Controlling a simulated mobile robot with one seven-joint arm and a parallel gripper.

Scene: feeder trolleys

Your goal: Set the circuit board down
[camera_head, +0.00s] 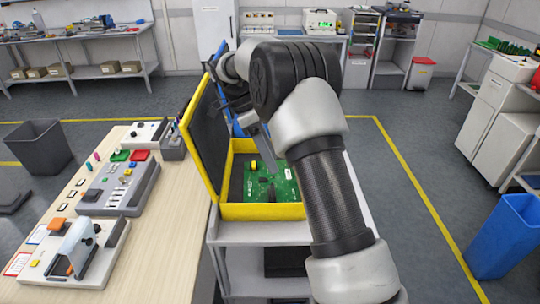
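The green circuit board (262,190) is inside a yellow open box (262,211). It carries a yellow part and dark chips, and my arm hides its right side. I cannot tell whether it rests on the box floor or is a little above it. The box lid (203,135) stands open on the left, with a dark inner face and a yellow rim. My gripper (262,140) is above the back part of the board, largely hidden by my own arm. Its fingertips do not show clearly, so I cannot see whether they touch the board.
The box stands on a grey trolley (240,233). A wooden table (165,240) with test fixtures adjoins it on the left. A blue bin (503,237) stands at the right and a dark bin (38,146) at the left. Floor right of the trolley is clear.

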